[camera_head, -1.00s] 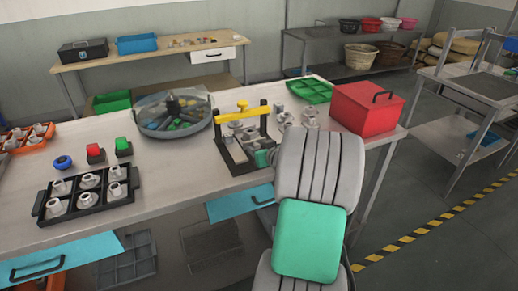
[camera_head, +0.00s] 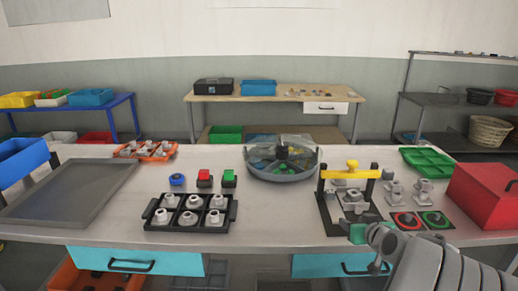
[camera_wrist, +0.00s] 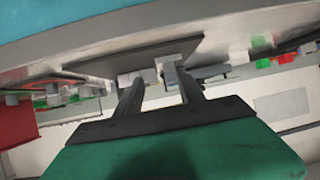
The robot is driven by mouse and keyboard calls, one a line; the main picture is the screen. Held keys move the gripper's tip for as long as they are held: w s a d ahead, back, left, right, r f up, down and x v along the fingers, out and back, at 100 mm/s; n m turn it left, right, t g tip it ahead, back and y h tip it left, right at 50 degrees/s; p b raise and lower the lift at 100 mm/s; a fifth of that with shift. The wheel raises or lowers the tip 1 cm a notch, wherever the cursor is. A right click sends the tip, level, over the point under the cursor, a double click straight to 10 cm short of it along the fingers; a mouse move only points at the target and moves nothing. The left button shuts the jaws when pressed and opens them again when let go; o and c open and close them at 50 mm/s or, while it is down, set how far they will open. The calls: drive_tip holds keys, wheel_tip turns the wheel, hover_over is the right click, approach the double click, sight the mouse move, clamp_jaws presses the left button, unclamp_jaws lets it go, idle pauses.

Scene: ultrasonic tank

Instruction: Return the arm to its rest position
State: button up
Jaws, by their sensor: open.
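My arm (camera_head: 440,270) is at the lower right in the head view, bent at the front of the main table. My gripper (camera_wrist: 152,77) shows in the wrist view with its two dark fingers apart and no object seen held between them. Its green body fills the bottom of that view. In the head view a green part of my arm's end shows by the table's front edge, just in front of the yellow-topped press fixture (camera_head: 351,170); the fingers cannot be made out there. The table edge is close ahead of the fingers in the wrist view.
On the table (camera_head: 270,222) stand a round grey basin (camera_head: 283,174), a black tray of metal parts (camera_head: 188,226), an orange tray (camera_head: 145,150), a red box (camera_head: 488,198) and a green tray (camera_head: 428,162). A flat grey tray (camera_head: 70,192) lies left. Blue drawers (camera_head: 135,261) are below.

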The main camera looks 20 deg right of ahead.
drive_tip(key=a+n+g+y+p, duration=0.2)
drive_tip(key=a+g+y, duration=0.1)
drive_tip(key=a, duration=1.2)
drive_tip(key=s+a+g+p, duration=0.1)
drive_tip(key=s+a+g, duration=0.5)
drive_tip(key=s+a, duration=0.9)
drive_tip(key=shift+s+r+n, duration=0.2)
drive_tip(key=shift+r+n, duration=0.1)
drive_tip(key=shift+r, duration=0.05)
